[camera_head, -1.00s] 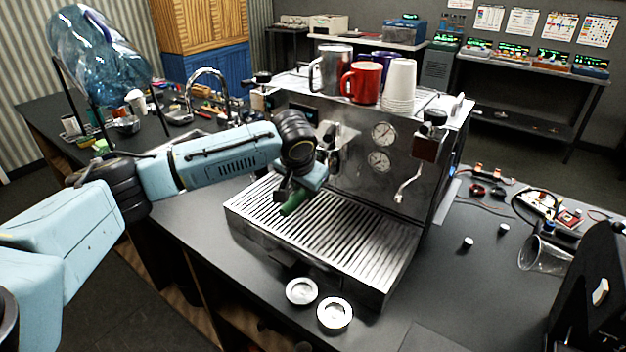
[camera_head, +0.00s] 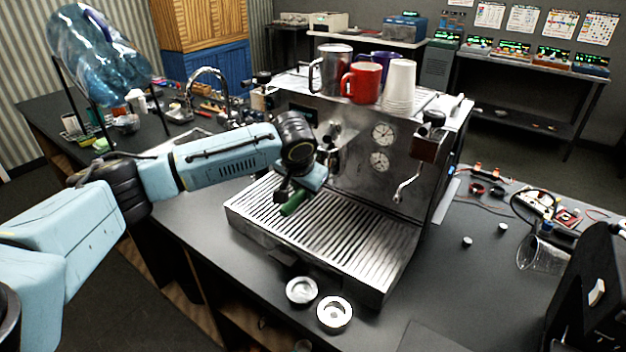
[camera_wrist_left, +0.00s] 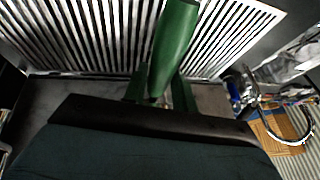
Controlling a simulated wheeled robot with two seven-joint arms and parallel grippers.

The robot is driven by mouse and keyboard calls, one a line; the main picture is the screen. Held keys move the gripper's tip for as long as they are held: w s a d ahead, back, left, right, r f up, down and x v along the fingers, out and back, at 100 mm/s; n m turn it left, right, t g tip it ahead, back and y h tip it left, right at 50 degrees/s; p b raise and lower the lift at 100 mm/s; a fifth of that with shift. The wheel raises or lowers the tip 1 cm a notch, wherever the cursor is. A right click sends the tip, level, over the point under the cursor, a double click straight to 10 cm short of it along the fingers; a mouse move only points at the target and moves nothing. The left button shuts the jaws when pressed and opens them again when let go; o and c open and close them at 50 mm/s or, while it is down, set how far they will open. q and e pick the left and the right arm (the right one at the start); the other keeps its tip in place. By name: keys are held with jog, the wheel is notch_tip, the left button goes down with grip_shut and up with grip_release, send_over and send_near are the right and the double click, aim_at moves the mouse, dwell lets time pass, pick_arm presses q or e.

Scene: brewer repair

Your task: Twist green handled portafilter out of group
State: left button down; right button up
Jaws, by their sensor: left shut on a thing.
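The espresso machine (camera_head: 352,145) stands on the dark counter, its group head on the left part of its front. The green portafilter handle (camera_head: 293,202) sticks out below my left gripper (camera_head: 284,191), above the slatted drip tray (camera_head: 330,235). In the left wrist view the green handle (camera_wrist_left: 175,42) lies between the two fingers of my left gripper (camera_wrist_left: 160,90), which is shut on it. The portafilter's basket and its join with the group are hidden behind my wrist. My right gripper is not in view.
Cups, including a red mug (camera_head: 361,82), stand on top of the machine. Two small round metal parts (camera_head: 334,314) lie on the counter before the drip tray. A steam wand (camera_head: 408,182) hangs at the right. A tipped clear container (camera_head: 543,256) lies farther right.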

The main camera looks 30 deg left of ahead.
pick_arm(q)
jog(key=shift+s+f, duration=0.1)
jog(key=shift+f, duration=0.05)
dwell(0.3)
jog(key=shift+s+a+m+p, duration=0.1)
jog(key=shift+a+m+p, duration=0.5)
jog(key=shift+p, duration=0.5)
jog(key=shift+a+h, duration=0.1)
jog(key=shift+h, duration=0.2)
jog(key=shift+m, duration=0.3)
jog(key=w+a+m+h+p, duration=0.1)
jog(key=m, duration=0.1)
jog(key=w+a+m+h, duration=0.1)
jog(key=a+m, duration=0.1)
jog(key=w+a+m+h+p, duration=0.1)
jog(key=m, duration=0.1)
jog(key=shift+a+m+p, duration=0.3)
jog(key=shift+a+p, duration=0.05)
jog(key=shift+r, duration=0.2)
jog(key=shift+p, duration=0.6)
